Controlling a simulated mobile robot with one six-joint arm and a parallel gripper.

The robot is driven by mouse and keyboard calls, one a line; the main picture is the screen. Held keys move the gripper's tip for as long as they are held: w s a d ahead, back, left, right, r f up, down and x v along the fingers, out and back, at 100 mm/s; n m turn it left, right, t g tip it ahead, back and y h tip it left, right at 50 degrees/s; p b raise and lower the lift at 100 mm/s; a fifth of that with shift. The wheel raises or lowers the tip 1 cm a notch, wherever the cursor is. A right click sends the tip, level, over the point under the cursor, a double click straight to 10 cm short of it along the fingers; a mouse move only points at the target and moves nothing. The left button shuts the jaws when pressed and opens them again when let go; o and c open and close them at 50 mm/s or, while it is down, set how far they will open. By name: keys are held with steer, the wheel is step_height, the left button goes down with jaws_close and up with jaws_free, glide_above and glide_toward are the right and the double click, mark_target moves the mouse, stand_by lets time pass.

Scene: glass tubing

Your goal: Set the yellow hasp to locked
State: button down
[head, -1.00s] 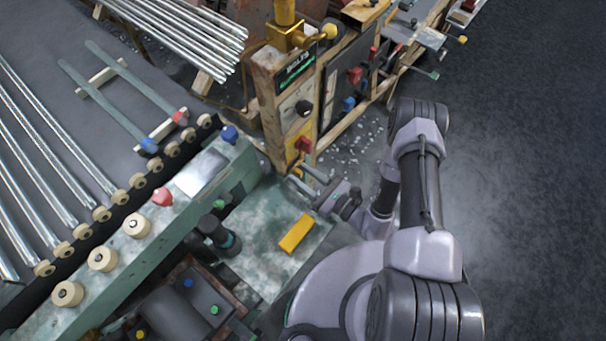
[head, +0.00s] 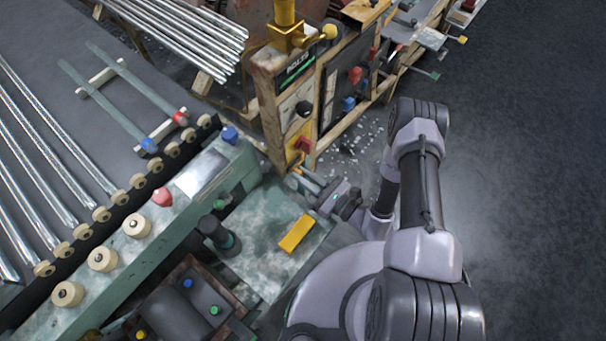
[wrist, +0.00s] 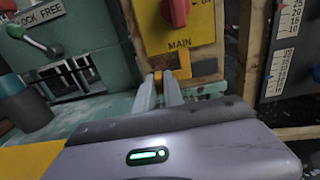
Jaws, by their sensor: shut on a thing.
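The yellow hasp (wrist: 158,77) is a small orange-yellow piece below the yellow MAIN panel in the wrist view. My gripper (wrist: 160,88) has its two pale fingers closed on it, one on each side. In the head view, the hasp (head: 297,166) is a small yellow patch at the fingertips of my gripper (head: 301,178), low on the wooden-framed post. The fingers hide much of it, and I cannot tell its locked or unlocked position.
Above the hasp is the MAIN panel (wrist: 182,30) with a red knob (wrist: 176,10). A green machine (head: 225,180) with several knobs stands left. A yellow block (head: 296,234) lies on its lower deck. A scale board (wrist: 286,45) stands right. Open floor (head: 530,170) lies right.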

mark_target(300, 162)
stand_by(0.8)
steer(key=shift+w+d, duration=0.75)
steer(key=shift+w, duration=0.2)
steer(key=shift+w+d, duration=0.2)
steer(key=shift+w, duration=0.05)
steer(key=shift+a, duration=0.1)
steer(key=c, duration=1.4)
jaws_free()
steer(key=shift+c, duration=0.2)
steer(key=shift+s, duration=0.1)
steer(key=p+v, duration=0.3)
steer(key=v, duration=1.4)
